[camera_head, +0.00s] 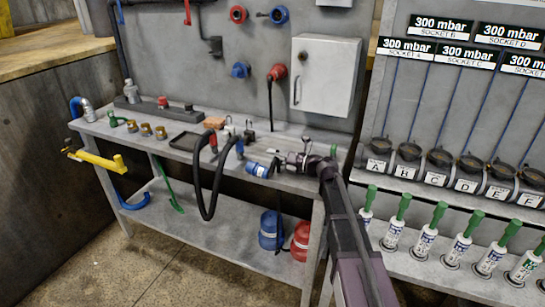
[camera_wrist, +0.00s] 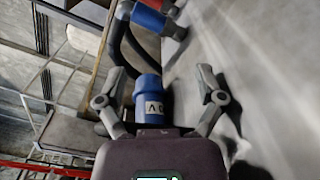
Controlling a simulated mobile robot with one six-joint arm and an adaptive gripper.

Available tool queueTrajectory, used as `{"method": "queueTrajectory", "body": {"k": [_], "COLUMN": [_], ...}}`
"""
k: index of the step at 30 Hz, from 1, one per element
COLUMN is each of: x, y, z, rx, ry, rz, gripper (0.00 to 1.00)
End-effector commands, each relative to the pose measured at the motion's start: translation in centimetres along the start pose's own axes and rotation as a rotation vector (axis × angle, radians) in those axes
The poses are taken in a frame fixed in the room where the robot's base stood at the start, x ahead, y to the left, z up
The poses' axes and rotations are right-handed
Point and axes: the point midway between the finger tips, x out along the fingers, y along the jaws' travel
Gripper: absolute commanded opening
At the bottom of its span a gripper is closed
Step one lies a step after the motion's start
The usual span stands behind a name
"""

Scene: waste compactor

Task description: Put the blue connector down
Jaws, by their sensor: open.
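The blue connector (camera_head: 257,169) is a short blue cylinder with a white label. It appears to lie on its side at the front edge of the grey workbench (camera_head: 160,134), left of my gripper (camera_head: 278,164). In the wrist view the blue connector (camera_wrist: 149,98) is between the two spread fingers of my gripper (camera_wrist: 162,82), nearer the left finger. A gap shows between the connector and the right finger. My palm hides the connector's near end. Whether it fully rests on the bench is hard to tell.
A black hose with red and blue ends (camera_head: 214,190) hangs over the bench front just left of the connector. A dark tray (camera_head: 186,141), brass fittings (camera_head: 146,129) and small blocks stand further left. A white wall box (camera_head: 326,75) is behind. Labelled sockets (camera_head: 440,158) are at right.

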Motion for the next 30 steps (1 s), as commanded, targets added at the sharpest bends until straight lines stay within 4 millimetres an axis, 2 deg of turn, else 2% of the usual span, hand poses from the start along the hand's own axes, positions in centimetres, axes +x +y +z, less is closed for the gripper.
{"method": "queueTrajectory", "body": {"k": [5,18,24,30], "x": [-1.1,-6.4,-7.5,-7.5], "y": [0.2,0.2,0.1,0.1], "z": [0.1,0.1,0.1,0.1], "rx": [0.000,0.000,0.000,0.000], "ry": [-0.001,-0.001,0.000,0.000], "rz": [0.000,-0.001,0.000,0.000], "gripper": [0.87,0.87,0.87,0.87]}}
